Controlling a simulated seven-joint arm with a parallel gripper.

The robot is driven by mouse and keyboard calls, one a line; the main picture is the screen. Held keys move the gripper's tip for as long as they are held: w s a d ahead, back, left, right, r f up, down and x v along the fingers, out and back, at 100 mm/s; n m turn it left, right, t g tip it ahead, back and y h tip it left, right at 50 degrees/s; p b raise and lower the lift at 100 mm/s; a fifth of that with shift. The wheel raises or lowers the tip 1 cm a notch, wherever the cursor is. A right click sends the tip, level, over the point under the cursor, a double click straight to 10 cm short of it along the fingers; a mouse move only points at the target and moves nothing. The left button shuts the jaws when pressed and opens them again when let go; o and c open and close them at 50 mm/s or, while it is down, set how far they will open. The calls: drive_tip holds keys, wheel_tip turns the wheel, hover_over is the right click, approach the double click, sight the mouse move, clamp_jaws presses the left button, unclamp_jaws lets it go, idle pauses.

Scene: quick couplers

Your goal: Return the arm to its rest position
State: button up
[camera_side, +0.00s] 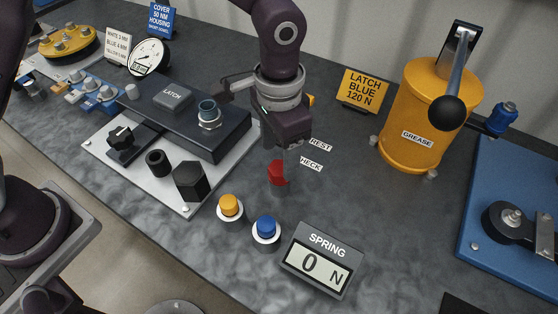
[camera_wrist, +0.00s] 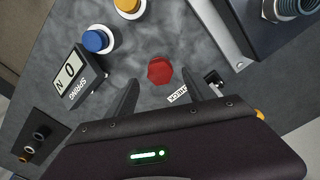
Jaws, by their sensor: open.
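My gripper (camera_side: 286,150) is over the table, pointing down just above a red-topped piece (camera_side: 278,173). In the wrist view my gripper's two fingers (camera_wrist: 160,98) are spread apart, and the red hexagonal top (camera_wrist: 160,71) shows between and beyond them, with nothing held. In the side view the fingertips are largely hidden or blurred against the dark table.
Yellow (camera_side: 230,206) and blue (camera_side: 266,228) buttons and a SPRING display (camera_side: 322,259) reading 0 N stand in front. A white plate (camera_side: 185,205) with black fittings and a dark LATCH block (camera_side: 228,143) lies left. An orange GREASE drum (camera_side: 408,115) stands right.

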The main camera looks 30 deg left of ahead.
drive_tip(key=shift+r, duration=1.65)
drive_tip(key=shift+a+r, duration=0.2)
drive_tip(key=shift+r, duration=0.05)
drive_tip(key=s+a+r+n+t, duration=0.2)
drive_tip(key=s+a+r, duration=0.3)
drive_tip(key=a+r, duration=0.6)
drive_tip(key=s+a+r+n+t, duration=0.1)
drive_tip(key=s+a+n, duration=0.1)
drive_tip(key=s+a, duration=0.2)
drive_tip(key=s+a+r+n+t, duration=0.1)
drive_tip(key=s+a, duration=0.4)
drive_tip(key=s, duration=0.5)
drive_tip(key=shift+s+a+r+n+t, duration=0.25)
drive_tip(key=shift+n+t, duration=0.25)
drive_tip(key=shift+t, duration=0.3)
